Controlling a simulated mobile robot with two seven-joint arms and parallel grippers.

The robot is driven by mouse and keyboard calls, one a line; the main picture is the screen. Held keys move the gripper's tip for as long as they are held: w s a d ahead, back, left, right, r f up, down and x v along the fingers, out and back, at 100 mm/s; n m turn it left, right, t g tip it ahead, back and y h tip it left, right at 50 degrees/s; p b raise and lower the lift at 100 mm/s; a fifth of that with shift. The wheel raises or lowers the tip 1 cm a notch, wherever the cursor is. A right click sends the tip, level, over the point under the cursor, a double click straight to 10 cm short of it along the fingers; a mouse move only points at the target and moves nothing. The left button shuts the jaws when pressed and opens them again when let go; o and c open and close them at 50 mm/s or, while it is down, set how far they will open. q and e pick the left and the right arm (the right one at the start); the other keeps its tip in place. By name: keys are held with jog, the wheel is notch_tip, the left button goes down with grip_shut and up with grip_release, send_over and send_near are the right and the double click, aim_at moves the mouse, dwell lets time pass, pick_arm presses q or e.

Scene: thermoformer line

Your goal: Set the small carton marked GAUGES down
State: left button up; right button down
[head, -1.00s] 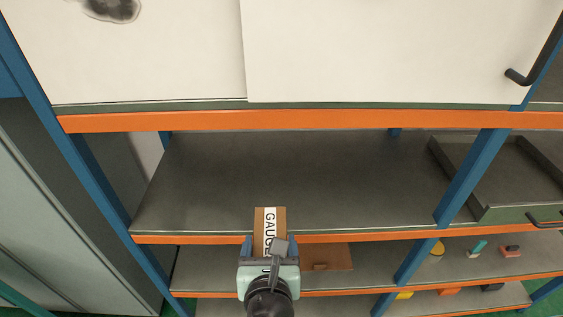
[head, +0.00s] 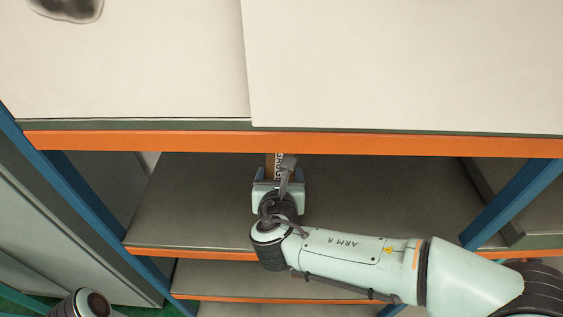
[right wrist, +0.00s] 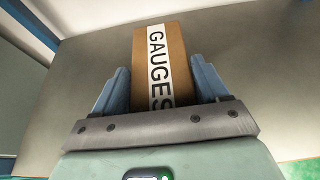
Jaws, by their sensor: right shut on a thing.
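The small brown carton (head: 270,164) has a white strip; in the right wrist view its lettering reads GAUGES (right wrist: 177,50). My right gripper (head: 279,173) is shut on it, with a blue finger on each side, as the right wrist view (right wrist: 160,72) also shows. The carton is inside the shelf bay, over the grey shelf board (head: 195,205). The upper orange beam hides its far part in the head view. I cannot tell whether its underside touches the board. My left gripper is out of view.
An orange beam (head: 350,145) and white panels (head: 400,60) stand above the bay opening. Blue posts (head: 512,203) bound it left and right. The board is bare left of the carton. A lower shelf with an orange edge (head: 225,297) runs beneath.

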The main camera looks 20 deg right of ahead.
aim_at(280, 156)
jog(key=w, duration=0.2)
jog(key=w+d, duration=0.1)
jog(key=w, duration=0.1)
jog(key=w+d, duration=0.1)
jog(key=w, duration=0.1)
jog(key=shift+w+r+p, duration=0.1)
jog(key=shift+w+p, duration=0.15)
jog(key=shift+p, duration=0.1)
jog(key=shift+w+d, duration=0.15)
jog(key=shift+w, duration=0.35)
notch_tip(280, 156, down, 3)
jog(key=shift+f+b, duration=0.1)
jog(key=shift+b, duration=0.25)
jog(key=shift+s+f, duration=0.1)
jog(key=shift+f, duration=0.1)
jog(key=shift+f, duration=0.1)
grip_release()
